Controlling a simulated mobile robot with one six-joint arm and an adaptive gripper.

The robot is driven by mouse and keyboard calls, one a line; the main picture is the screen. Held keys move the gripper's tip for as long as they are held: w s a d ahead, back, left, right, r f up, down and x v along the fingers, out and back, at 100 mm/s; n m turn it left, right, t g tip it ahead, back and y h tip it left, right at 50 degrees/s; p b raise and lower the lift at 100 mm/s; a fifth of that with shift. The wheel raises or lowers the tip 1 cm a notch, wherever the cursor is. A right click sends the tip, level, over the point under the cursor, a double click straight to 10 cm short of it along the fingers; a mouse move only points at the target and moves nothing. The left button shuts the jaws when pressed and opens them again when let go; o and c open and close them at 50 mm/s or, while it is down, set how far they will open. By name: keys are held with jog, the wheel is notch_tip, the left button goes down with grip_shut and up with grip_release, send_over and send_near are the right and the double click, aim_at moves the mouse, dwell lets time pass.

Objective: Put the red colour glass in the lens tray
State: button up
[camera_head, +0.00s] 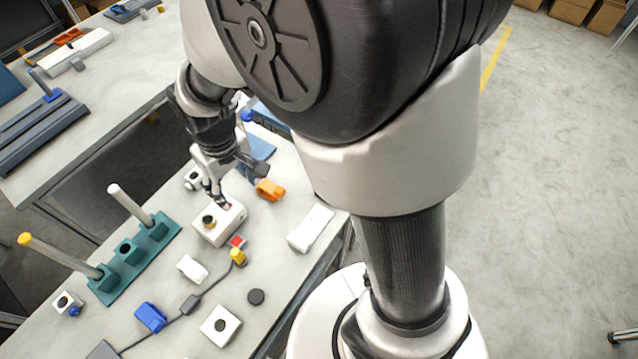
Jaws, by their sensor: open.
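My gripper (216,198) points down at a white box (218,232) on the grey table, its fingertips at the box's top. The gripper is open. A small patch of red (228,206) shows at the fingertips, partly hidden by them; I cannot tell whether it is the red colour glass or whether the fingers touch it. A small red square piece (237,241) lies in front of the box, beside a yellow-topped part. A dark and yellow round piece (209,221) sits on the box top. I cannot tell for sure which thing is the lens tray.
A green stand (134,262) with upright rods is at the left. An orange part (270,190), a white block (311,228), a blue part (151,317), a black disc (256,296) and a white square block (220,326) lie around. My arm hides the table's far right.

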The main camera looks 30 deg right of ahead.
jog(key=s+d+r+m+t, duration=0.1)
jog(key=s+d+r+m, duration=0.1)
jog(key=s+d+r, duration=0.3)
jog(key=s+d+r+m+t, duration=0.2)
jog(key=s+d+r, duration=0.4)
jog(key=s+r, duration=0.4)
jog(key=shift+s, duration=1.05)
jog(key=shift+o, duration=0.5)
jog(key=shift+s+d, duration=0.2)
jog(key=shift+s, duration=0.1)
jog(key=shift+w+a, duration=0.1)
